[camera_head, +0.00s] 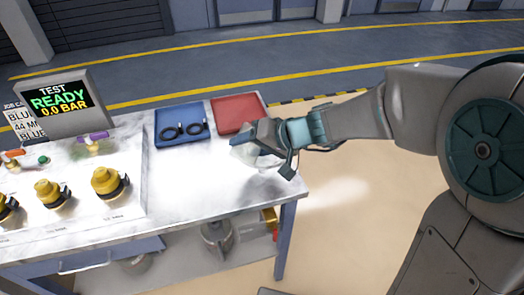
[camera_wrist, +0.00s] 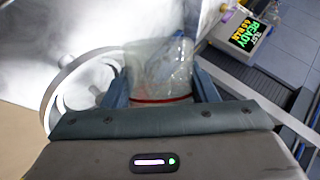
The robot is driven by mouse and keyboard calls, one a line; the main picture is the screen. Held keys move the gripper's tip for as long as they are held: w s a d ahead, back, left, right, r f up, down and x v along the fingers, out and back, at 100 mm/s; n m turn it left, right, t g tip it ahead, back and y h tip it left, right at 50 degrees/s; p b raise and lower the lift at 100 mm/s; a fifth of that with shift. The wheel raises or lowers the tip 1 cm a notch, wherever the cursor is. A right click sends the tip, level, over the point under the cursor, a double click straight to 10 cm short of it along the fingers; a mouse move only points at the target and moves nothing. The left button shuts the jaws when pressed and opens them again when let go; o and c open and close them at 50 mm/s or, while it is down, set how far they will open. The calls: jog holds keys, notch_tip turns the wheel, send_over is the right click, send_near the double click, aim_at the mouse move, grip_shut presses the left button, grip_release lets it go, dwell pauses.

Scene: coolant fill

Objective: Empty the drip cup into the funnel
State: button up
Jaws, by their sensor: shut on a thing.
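My gripper (camera_head: 266,138) is shut on a clear, translucent cup (camera_head: 242,146) above the right end of the bench, just in front of the red tray. In the wrist view the cup (camera_wrist: 160,62) sits between the two fingers, with a red line around it near my palm. What is inside the cup is not clear. A pale ring-shaped thing (camera_wrist: 62,82) lies to the left of the cup in the wrist view; I cannot tell whether it is the funnel. No funnel is clearly recognisable in the head view.
The bench (camera_head: 190,190) has a bare stretch in its middle. A blue tray (camera_head: 170,140) with black rings and a red tray (camera_head: 238,108) lie at the back. Yellow-capped fittings (camera_head: 107,181) and a display (camera_head: 62,101) reading READY stand at left. Metal containers (camera_head: 215,235) stand on the lower shelf.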

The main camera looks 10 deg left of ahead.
aim_at(243, 160)
jog(key=shift+f+b, duration=0.35)
jog(key=shift+b, duration=0.45)
jog(key=n+t+b, duration=0.1)
jog(key=b, duration=0.2)
jog(key=r+n+t+b, duration=0.1)
jog(key=b, duration=0.2)
jog(key=shift+s+r+t+b, duration=0.2)
jog(key=shift+t+b, duration=0.1)
jog(key=shift+t, duration=0.1)
jog(key=s+f+n+t+b, duration=0.1)
jog(key=b, duration=0.3)
jog(key=s+t+b, duration=0.1)
jog(key=b, duration=0.3)
jog(key=shift+s+a+f+n+h, duration=0.1)
jog(key=shift+a+f+n+h, duration=0.3)
jog(key=b, duration=0.1)
jog(key=s+n+t+b, duration=0.1)
jog(key=b, duration=0.1)
jog(key=shift+s+a+r+t+b, duration=0.1)
jog(key=shift+s+r+t+b, duration=0.05)
jog(key=shift+r+t+b, duration=0.15)
jog(key=shift+f+t+b, duration=0.3)
jog(key=shift+f+b, duration=0.1)
jog(key=shift+b, duration=0.4)
jog(key=f+n+b, duration=0.1)
jog(key=b, duration=0.1)
jog(key=shift+s+a+t+b, duration=0.1)
jog(key=shift+s+t+b, duration=0.25)
jog(key=shift+s+t, duration=0.05)
